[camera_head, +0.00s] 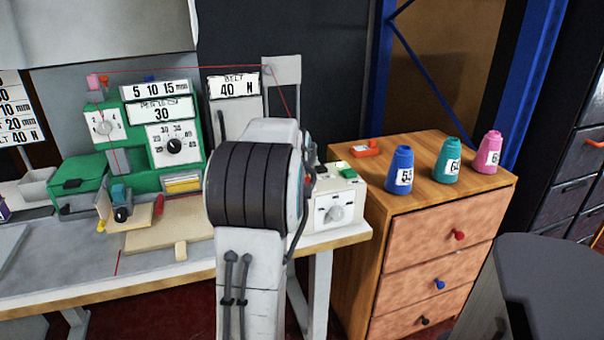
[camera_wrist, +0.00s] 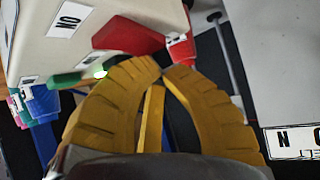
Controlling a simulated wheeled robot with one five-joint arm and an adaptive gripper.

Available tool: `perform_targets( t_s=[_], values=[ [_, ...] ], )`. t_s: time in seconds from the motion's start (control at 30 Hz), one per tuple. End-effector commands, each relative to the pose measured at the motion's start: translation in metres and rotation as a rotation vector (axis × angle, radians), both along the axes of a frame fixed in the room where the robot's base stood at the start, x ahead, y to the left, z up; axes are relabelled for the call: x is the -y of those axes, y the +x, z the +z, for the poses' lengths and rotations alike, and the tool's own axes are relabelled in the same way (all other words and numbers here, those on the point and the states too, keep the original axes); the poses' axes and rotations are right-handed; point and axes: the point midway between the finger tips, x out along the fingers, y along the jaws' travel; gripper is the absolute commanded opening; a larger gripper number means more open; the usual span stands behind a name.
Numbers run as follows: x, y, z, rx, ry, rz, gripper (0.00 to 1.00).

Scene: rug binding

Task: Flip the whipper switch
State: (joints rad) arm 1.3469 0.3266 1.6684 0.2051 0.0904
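The whipper unit seems to be the cream box with a dial (camera_head: 335,208), at the right end of the bench in the head view. In the wrist view the box (camera_wrist: 60,60) fills the upper left, with an ON label, a red part (camera_wrist: 128,38) and a green part (camera_wrist: 64,82) beside a bright lit spot. I cannot tell which part is the switch. My gripper (camera_wrist: 163,70) has its yellow fingertips brought together, with nothing seen between them, just in front of the red part. Contact cannot be told. In the head view my arm hides the gripper and the box's left side.
A green machine (camera_head: 185,130) with dials stands left on the bench. A wooden drawer cabinet (camera_head: 440,235) stands right, with blue (camera_head: 399,170), teal (camera_head: 447,160) and pink (camera_head: 487,152) cones and a small red item (camera_head: 366,148) on top. A BELT 40 N sign (camera_head: 235,85) stands behind my arm.

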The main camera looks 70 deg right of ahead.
Motion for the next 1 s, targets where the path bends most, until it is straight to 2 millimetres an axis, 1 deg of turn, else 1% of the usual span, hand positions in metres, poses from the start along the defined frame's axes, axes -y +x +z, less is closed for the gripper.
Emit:
perform_targets(
  t_s=[1.0],
  values=[
    [0.0009, 0.0006, -0.0079, 0.0, 0.001, 0.0, 0.0]
  ],
)
